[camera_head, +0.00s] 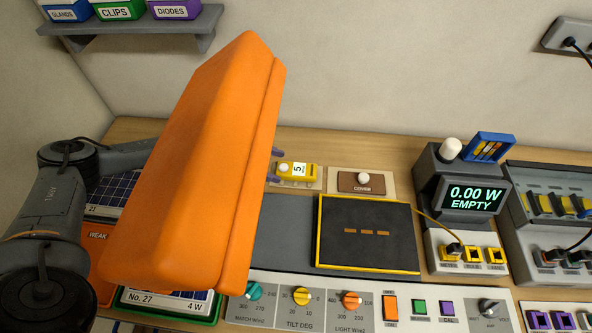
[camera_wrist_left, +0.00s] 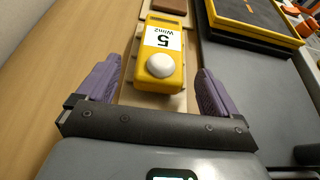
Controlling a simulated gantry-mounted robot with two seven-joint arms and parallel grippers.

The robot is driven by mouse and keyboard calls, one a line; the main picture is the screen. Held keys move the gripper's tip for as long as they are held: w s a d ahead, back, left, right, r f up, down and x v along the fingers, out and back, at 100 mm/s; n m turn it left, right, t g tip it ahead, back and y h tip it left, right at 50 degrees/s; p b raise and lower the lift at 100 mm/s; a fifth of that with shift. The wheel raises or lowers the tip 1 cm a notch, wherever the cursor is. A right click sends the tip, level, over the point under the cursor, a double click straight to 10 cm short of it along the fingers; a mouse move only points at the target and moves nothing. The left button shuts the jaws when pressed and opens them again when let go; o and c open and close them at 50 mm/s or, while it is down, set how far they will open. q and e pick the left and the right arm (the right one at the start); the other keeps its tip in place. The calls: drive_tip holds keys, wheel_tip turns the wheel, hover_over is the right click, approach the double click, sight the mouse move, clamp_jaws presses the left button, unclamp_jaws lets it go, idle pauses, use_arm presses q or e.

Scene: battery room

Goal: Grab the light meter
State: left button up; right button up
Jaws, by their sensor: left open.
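The light meter (camera_head: 297,170) is a small yellow block with a white dome and a label with a 5, on a pale board on the bench. In the left wrist view the light meter (camera_wrist_left: 165,50) lies between the purple fingers of my left gripper (camera_wrist_left: 160,68), its domed end nearest the palm. The fingers are open, with a gap on both sides of the meter. In the head view my left gripper (camera_head: 276,166) shows only its purple fingertips beside the meter's left end; my orange arm link hides the rest. My right gripper is out of view.
A brown cover plate (camera_head: 361,182) with a white knob is right of the meter. A black yellow-edged panel (camera_head: 368,234) lies in front. A display box (camera_head: 468,196) reading 0.00 W stands to the right, and a control panel (camera_head: 370,308) runs along the front.

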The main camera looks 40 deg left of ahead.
sight(279, 166)
use_arm(q)
drive_tip(key=shift+x, duration=1.55)
drive_tip(key=c, duration=1.1)
drive_tip(key=shift+r, duration=0.1)
drive_tip(key=shift+c, duration=0.3)
drive_tip(key=shift+r, duration=0.1)
